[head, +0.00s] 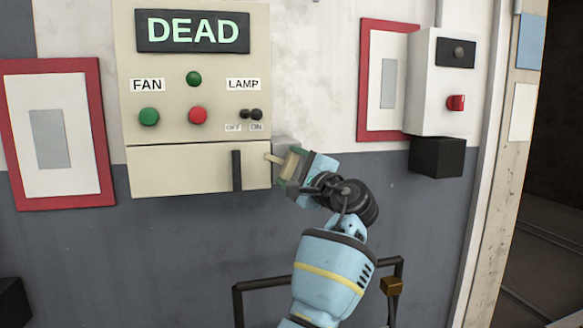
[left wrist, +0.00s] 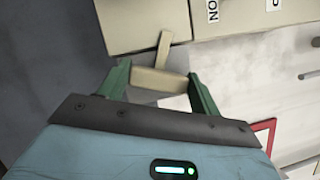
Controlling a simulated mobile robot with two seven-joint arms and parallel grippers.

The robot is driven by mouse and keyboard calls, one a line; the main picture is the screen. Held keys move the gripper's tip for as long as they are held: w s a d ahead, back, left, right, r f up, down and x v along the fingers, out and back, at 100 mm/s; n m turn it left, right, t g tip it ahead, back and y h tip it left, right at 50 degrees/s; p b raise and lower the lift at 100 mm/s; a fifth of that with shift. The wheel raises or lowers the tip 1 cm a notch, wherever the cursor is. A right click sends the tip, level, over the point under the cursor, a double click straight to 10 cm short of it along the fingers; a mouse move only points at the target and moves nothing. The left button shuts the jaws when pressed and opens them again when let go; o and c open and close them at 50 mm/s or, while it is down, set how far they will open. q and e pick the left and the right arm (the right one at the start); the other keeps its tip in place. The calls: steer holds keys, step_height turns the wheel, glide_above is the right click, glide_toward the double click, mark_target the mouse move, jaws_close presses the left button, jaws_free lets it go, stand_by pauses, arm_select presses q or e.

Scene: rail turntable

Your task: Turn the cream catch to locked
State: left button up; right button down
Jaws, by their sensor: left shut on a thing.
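The cream catch (head: 293,164) is at the right edge of the cream control box, beside its lower cover (head: 190,171). Its thin tongue (head: 273,158) points left, toward the cover, in the head view. My left gripper (head: 291,170) is shut on the catch. In the left wrist view the cream catch body (left wrist: 160,83) lies between the two green fingers of my left gripper (left wrist: 159,72), and the tongue (left wrist: 164,50) reaches up to the box edge. I cannot tell whether it overlaps the cover. My right gripper is out of view.
The box carries a DEAD display (head: 193,31), several buttons and a lamp switch (head: 251,115). A dark handle (head: 237,170) stands on the cover. A grey box with a red knob (head: 456,102) hangs at right. A dark rail (head: 262,284) lies below.

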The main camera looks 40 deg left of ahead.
arm_select(q)
steer(key=n+g+h, duration=0.1)
steer(key=n, duration=0.2)
steer(key=shift+r+p, duration=0.15)
steer(key=shift+p, duration=0.15)
steer(key=shift+n, duration=0.8)
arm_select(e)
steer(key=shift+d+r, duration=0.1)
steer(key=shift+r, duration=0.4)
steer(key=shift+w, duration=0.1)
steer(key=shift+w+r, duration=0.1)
arm_select(q)
steer(key=o, duration=1)
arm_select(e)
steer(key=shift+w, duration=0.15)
